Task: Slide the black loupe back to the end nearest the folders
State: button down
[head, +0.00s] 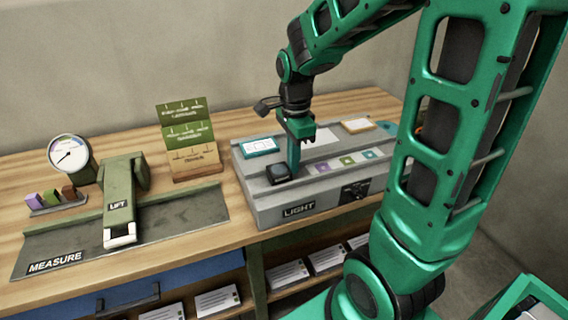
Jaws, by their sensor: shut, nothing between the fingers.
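The black loupe (279,174) sits at the left end of the grey box marked LIGHT (268,212), on its top. My gripper (294,170) points down just to the right of the loupe, its fingers shut with nothing between them. I cannot tell whether the fingers touch the loupe. Upright green and tan folders (187,135) stand on the bench to the left of the box, beyond the loupe's end. The lower fingertips are partly hard to make out against the loupe.
A teal-edged card (258,146) lies behind the loupe, and small coloured squares (347,161) lie to its right. A black knob (354,191) is on the box's front. A green LIFT arm (119,200) stands on the MEASURE plate (180,214) at left, near a round dial (68,155).

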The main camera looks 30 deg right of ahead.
jog(key=d, duration=0.4)
jog(key=shift+s+r, duration=0.2)
notch_tip(320, 180, up, 10)
jog(key=s+d+f+n, duration=0.1)
jog(key=s+f+n, duration=0.2)
jog(key=s+n, duration=0.3)
jog(key=s+d+f+n, duration=0.2)
jog(key=s+n, duration=0.5)
jog(key=s, duration=0.7)
jog(key=shift+f+n, duration=0.3)
jog(key=shift+f, duration=0.35)
jog(key=shift+d, duration=0.1)
